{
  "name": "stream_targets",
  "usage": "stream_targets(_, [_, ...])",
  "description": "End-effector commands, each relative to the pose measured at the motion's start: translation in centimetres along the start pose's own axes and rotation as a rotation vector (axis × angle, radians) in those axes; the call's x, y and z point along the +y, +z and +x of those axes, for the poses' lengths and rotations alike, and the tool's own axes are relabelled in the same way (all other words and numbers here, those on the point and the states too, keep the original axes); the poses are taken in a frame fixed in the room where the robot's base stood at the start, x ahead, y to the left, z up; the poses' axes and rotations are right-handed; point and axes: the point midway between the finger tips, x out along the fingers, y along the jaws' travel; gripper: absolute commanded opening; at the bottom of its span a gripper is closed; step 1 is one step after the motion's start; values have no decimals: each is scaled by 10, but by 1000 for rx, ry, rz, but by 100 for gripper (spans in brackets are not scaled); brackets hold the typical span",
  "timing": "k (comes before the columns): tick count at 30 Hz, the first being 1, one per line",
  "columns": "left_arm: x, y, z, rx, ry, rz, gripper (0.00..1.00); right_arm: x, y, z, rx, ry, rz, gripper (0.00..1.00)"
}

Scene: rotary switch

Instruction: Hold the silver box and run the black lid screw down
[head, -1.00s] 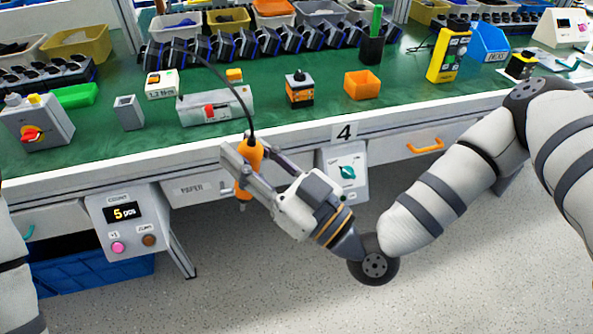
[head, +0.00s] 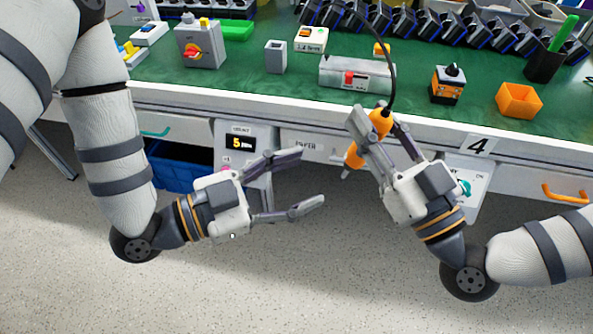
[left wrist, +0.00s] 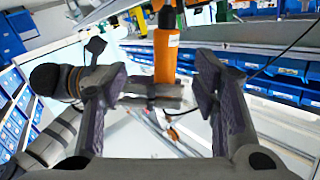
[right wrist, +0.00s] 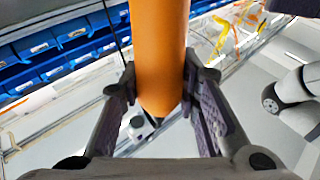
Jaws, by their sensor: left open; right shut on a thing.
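A long silver-grey box (head: 345,78) with a red part on its front lies on the green bench. Another grey box (head: 203,52), with a red knob on a yellow plate, stands further left. I cannot tell which is the task's silver box, and no black lid screw can be made out. My right gripper (head: 379,124) is shut on an orange power screwdriver (head: 354,157) in front of the bench edge. The screwdriver is tilted, its tip down, with a black cable going up. It fills the right wrist view (right wrist: 158,50). My left gripper (head: 312,178) is open and empty, left of the screwdriver.
A small grey block (head: 276,58), an orange-and-black switch unit (head: 447,88) and an orange bin (head: 518,100) stand on the bench. Black holders (head: 420,35) line the back. A counter panel (head: 236,138) hangs below the front edge. The bench front is mostly clear.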

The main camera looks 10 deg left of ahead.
Motion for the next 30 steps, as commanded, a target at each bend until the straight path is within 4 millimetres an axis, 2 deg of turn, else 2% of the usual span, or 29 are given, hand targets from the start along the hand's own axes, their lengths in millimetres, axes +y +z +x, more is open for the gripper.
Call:
stream_targets(2, [-3,-12,1,51,-2,26,55,0,-1,0,3,0,0,0])
stream_targets(5, [-3,-17,10,72,0,36,55,0,-1,0,3,0,0,0])
stream_targets(15, [-3,-22,88,69,0,34,55,0,-1,0,3,0,-1,0])
stream_targets(18, [-3,-22,105,67,-1,32,55,0,-1,0,3,0,-1,0])
stream_targets(23, [-3,-23,119,65,-1,31,55,0,-1,0,4,0,-1,0])
stream_targets(30, [-3,-23,120,64,-1,30,55,0,-1,0,4,0,-1,0])
